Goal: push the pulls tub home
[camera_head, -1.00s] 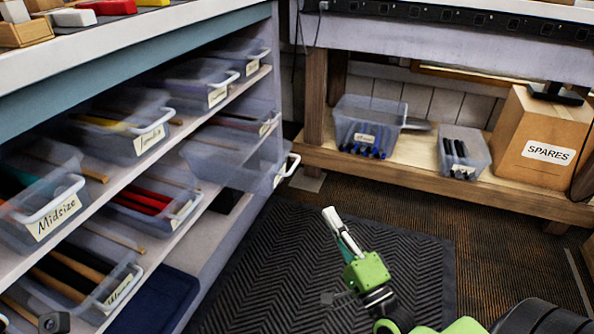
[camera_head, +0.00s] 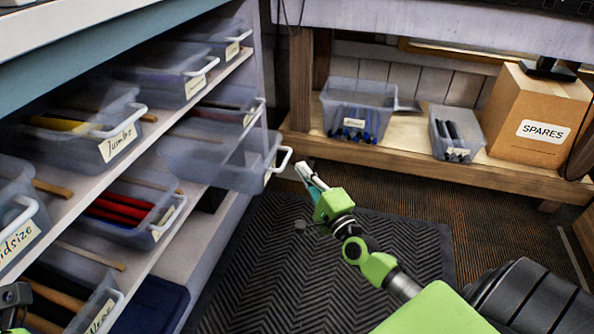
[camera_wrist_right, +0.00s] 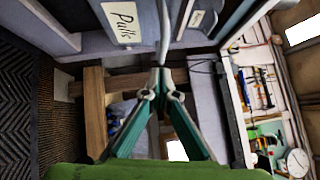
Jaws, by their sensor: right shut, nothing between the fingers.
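The pulls tub (camera_head: 215,158) is a clear grey tub with a white handle. It sticks out of the middle shelf, well past the tubs beside it. Its "Pulls" label (camera_wrist_right: 122,22) reads in the right wrist view. My right gripper (camera_head: 303,172) is shut and empty, its tips close to the tub's handle (camera_head: 284,160). In the right wrist view the closed tips (camera_wrist_right: 159,80) are just below the handle bar (camera_wrist_right: 165,30); I cannot tell whether they touch it. My left gripper's fingers do not show.
Other tubs, such as the Jumbo tub (camera_head: 95,130) and one with red grips (camera_head: 130,218), sit on the shelves at left. A low bench (camera_head: 430,165) at the back holds two tubs and a SPARES box (camera_head: 535,115). The floor mat (camera_head: 270,270) is clear.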

